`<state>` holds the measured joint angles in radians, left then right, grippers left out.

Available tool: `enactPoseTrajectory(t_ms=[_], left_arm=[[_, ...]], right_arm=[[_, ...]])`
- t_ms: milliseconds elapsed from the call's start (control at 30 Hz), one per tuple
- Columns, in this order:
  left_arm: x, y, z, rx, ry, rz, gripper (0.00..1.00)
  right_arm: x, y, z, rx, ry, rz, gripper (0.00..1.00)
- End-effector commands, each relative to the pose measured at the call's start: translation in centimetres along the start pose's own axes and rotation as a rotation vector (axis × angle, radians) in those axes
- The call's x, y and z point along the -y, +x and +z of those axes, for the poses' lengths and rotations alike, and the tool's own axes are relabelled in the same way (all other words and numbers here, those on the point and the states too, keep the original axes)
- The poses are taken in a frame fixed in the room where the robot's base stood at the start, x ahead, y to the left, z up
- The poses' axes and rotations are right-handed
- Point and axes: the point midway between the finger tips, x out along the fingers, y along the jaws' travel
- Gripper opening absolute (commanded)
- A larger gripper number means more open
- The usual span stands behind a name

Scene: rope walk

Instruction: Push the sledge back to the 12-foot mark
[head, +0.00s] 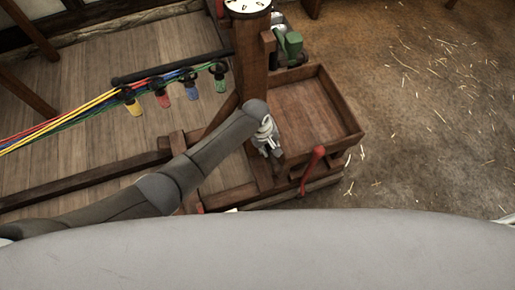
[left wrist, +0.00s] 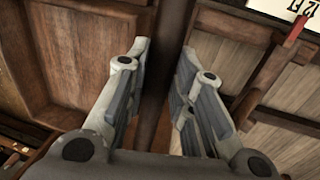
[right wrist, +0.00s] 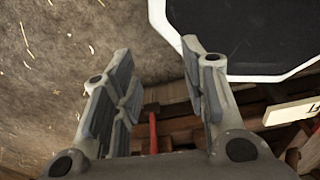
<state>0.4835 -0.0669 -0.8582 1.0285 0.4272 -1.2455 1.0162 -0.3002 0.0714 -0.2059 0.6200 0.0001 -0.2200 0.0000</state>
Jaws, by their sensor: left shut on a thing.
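The wooden sledge (head: 245,197) stands at the end of the plank track, with an upright post and an open tray (head: 340,88). My left gripper (head: 270,148) is at the sledge, between post and tray. In the left wrist view its fingers (left wrist: 162,95) are shut on a dark bar (left wrist: 158,75) of the sledge. A pale plate reading "12 F" (left wrist: 278,7) is cut off at that view's top right. A red pointer (left wrist: 295,30) overlaps its lower right side. My right gripper (right wrist: 155,95) is open and empty in the right wrist view.
Coloured strands (head: 70,122) run left from a row of hooks with coloured tags (head: 192,90). A dial (head: 248,6) tops the post. A red-handled lever (head: 312,165) stands at the tray's near side. The straw-strewn floor (head: 430,120) at right is open.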

Motion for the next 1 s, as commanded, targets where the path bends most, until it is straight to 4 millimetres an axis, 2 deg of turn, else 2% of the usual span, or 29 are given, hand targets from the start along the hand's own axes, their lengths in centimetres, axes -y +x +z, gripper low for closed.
enactPoseTrajectory(t_ms=[33,433,467,600,1000], left_arm=[[-0.77,-0.11,0.01,-0.002,0.002,0.013,0.00],[-1.09,-0.19,0.03,-0.002,0.002,0.015,0.00],[-1.10,-0.19,0.03,-0.002,0.002,0.015,0.26],[-1.01,-0.18,0.02,-0.002,0.002,0.013,0.43],[-0.61,-0.44,-0.02,-0.001,0.001,0.004,0.43]], right_arm=[[-0.27,0.11,0.08,0.001,0.000,0.003,0.40],[-1.21,0.07,0.26,0.003,0.003,0.015,0.40],[-1.20,0.07,0.26,0.003,0.003,0.015,0.40],[-1.18,0.07,0.26,0.003,0.003,0.014,0.40],[-0.66,0.09,0.12,0.001,0.001,0.008,0.40]])
